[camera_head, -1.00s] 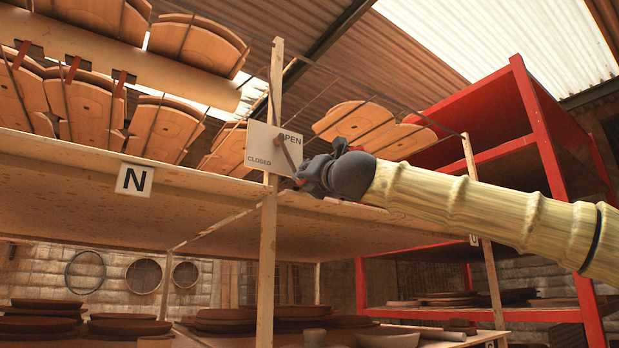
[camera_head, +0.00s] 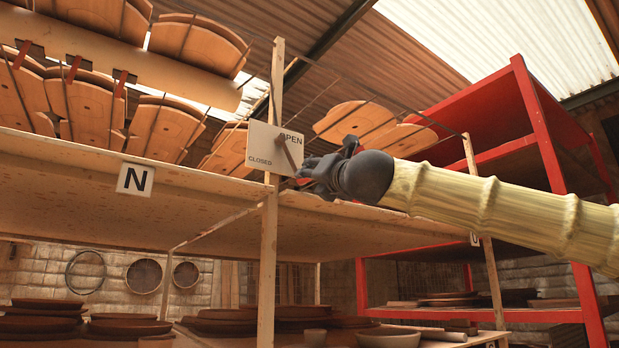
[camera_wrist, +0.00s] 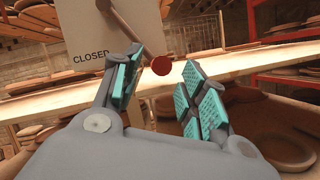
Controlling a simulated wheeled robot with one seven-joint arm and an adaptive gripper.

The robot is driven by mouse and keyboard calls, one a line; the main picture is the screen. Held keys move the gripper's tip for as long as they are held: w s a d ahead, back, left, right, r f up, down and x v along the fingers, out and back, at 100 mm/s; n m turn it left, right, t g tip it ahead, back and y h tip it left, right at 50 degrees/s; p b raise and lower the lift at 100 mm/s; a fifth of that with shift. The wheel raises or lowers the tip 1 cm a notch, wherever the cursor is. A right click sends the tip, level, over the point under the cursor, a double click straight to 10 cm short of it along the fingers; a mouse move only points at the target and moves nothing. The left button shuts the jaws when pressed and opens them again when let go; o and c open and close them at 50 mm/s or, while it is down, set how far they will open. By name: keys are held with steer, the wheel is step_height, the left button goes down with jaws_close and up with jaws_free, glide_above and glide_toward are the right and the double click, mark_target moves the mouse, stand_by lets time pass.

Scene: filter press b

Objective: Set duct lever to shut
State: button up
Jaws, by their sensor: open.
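The duct lever (camera_head: 286,151) is a thin rod pivoted on a pale plate (camera_head: 257,139) fixed to a wooden post. The plate reads OPEN at upper right and CLOSED at lower left. The lever slants down to the right from its pivot, away from the CLOSED word. In the wrist view the rod (camera_wrist: 122,22) ends in a round red knob (camera_wrist: 161,65). My gripper (camera_head: 311,169) is open at the lever's lower end. In the wrist view the knob appears between the teal-padded fingertips; I cannot tell whether they touch it. In the head view my fingers hide the knob.
The wooden post (camera_head: 268,255) stands beside my gripper. A wooden shelf (camera_head: 340,211) runs just below it. A red rack (camera_head: 545,125) stands behind my arm at right. Curved boards (camera_head: 358,122) hang behind, and pots sit on the lower shelf.

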steer(key=v, duration=0.7)
steer(key=shift+s, duration=0.3)
steer(key=shift+d+f, duration=0.1)
steer(key=shift+d, duration=0.05)
